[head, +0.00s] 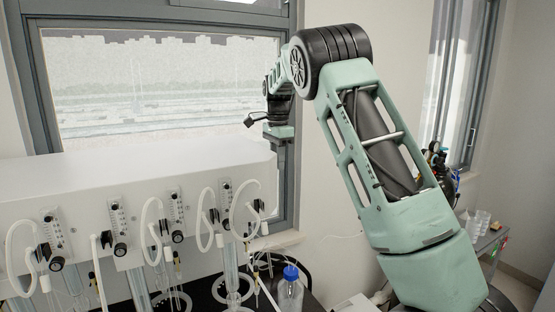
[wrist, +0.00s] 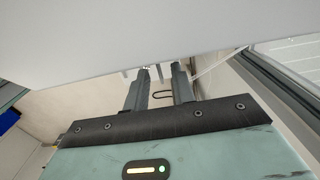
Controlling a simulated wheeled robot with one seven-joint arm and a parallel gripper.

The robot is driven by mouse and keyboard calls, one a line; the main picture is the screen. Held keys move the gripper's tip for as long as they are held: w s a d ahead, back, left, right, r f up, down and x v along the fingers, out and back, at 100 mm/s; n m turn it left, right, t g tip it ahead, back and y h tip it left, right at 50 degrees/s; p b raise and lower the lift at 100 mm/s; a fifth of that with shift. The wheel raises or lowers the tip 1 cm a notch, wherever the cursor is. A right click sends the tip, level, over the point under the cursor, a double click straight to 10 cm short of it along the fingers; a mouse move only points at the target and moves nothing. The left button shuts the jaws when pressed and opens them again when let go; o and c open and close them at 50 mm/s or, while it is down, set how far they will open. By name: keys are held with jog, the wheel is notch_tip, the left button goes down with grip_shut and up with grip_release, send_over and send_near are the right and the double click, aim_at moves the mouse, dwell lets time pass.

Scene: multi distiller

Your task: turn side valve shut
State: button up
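The white multi distiller (head: 140,185) fills the left of the head view, with black knobs along its front, such as the knob at the right end (head: 258,205). No side valve can be clearly made out. The pale distiller body (wrist: 140,35) also fills the top of the wrist view.
Glass tubes and white hoses (head: 205,218) hang along the distiller's front. A blue-capped bottle (head: 291,290) stands below its right end. The window (head: 160,90) and its frame are close behind my gripper. A side table with cups (head: 480,222) stands at far right.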

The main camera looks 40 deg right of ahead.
grip_shut()
jog(key=y, duration=0.1)
jog(key=d+f+t+y, duration=0.1)
jog(key=y, duration=0.1)
jog(key=shift+s, duration=0.1)
jog(key=y, duration=0.1)
jog(key=f+y, duration=0.1)
jog(key=y, duration=0.1)
jog(key=t+y, duration=0.1)
jog(key=y, duration=0.1)
jog(key=shift+f, duration=0.4)
jog(key=shift+f+t+y, duration=0.4)
jog(key=shift+f+y, duration=0.1)
jog(key=shift+y, duration=0.7)
jog(key=shift+a+f+t+y+b, duration=0.15)
jog(key=shift+a+f+t+y, duration=0.15)
jog(key=shift+y, duration=0.85)
jog(key=shift+a+f+t+y+b, duration=0.25)
jog(key=shift+f+y, duration=0.2)
jog(key=shift+y, duration=0.75)
jog(key=shift+a+f+t+y+b, duration=0.1)
jog(key=shift+a+f+t+y, duration=0.2)
jog(key=shift+y, duration=0.85)
jog(key=shift+w, duration=0.2)
jog(key=shift+o, duration=0.3)
grip_release()
